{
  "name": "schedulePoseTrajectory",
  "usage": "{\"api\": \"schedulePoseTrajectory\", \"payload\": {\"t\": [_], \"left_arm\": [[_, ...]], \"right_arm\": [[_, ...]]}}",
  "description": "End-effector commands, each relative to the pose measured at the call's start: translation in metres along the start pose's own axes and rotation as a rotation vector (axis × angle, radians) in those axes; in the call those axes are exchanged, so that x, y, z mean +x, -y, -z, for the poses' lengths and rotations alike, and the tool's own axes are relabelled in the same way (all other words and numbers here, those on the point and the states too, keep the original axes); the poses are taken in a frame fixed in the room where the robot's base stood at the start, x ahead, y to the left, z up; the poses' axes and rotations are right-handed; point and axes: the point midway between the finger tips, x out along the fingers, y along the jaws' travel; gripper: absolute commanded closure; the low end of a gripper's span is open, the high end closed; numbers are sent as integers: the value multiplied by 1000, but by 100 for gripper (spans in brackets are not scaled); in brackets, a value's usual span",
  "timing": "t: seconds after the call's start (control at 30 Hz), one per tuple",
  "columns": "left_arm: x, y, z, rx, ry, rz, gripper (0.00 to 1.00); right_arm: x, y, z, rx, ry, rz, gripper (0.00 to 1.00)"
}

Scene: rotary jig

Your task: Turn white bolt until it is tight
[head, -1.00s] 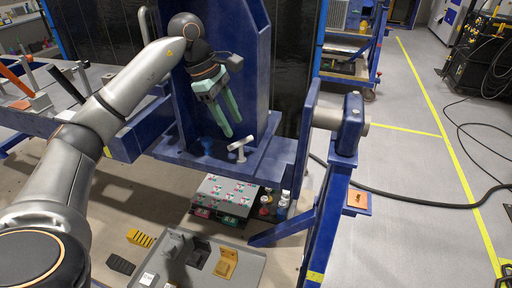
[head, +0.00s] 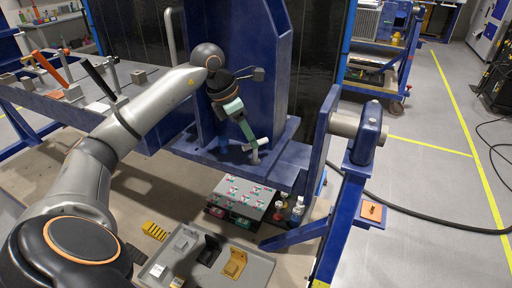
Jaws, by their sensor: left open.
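The white bolt (head: 256,150) has a T-shaped top and stands upright on the blue ledge of the jig (head: 284,158). My left gripper (head: 248,138) has green fingers and comes down from the upper left over the bolt's crossbar. It is open, with its fingertips right at the left part of the crossbar. One finger hides much of the other, so I cannot tell whether they touch the bolt. My right gripper is not in view.
A tall blue upright (head: 262,60) stands behind the bolt. A blue post with a round hub (head: 369,125) rises to the right. Below are a grey box with coloured marks (head: 240,193), small bottles (head: 298,206) and a grey tray (head: 258,272). Open floor lies far right.

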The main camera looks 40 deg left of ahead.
Motion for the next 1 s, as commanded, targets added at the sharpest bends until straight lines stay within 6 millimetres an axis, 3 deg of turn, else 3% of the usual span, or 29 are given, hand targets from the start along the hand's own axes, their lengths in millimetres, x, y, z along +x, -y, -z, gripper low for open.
{"api": "schedulePoseTrajectory", "payload": {"t": [0.1,0.3,0.67,1.0], "left_arm": [[23,1,0,0,-2,4,51],[44,0,0,1,-1,1,51],[50,0,0,1,0,0,51],[49,0,0,2,0,0,88]], "right_arm": [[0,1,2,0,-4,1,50],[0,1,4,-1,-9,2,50],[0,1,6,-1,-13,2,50],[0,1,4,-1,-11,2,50]]}}
